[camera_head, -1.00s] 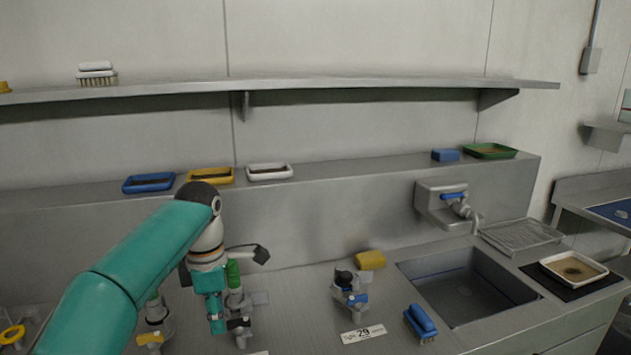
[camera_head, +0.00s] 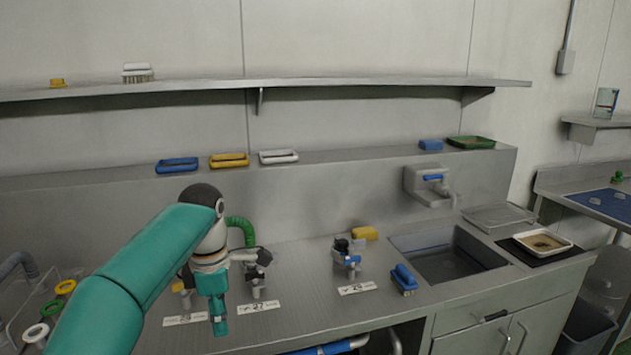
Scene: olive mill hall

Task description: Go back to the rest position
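My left arm comes in from the left, teal with a black joint cap. Its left gripper (camera_head: 217,318) points down in front of the steel counter (camera_head: 320,268). I see it nearly edge-on, so whether its fingers are apart is unclear, and no held thing shows. My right gripper is out of view.
A valve fitting (camera_head: 347,258), a yellow sponge (camera_head: 365,233) and a blue brush (camera_head: 404,279) stand left of the sink (camera_head: 447,262). A tray (camera_head: 542,242) lies right of it. Coloured dishes line the ledge. A bin (camera_head: 585,332) stands low at the right.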

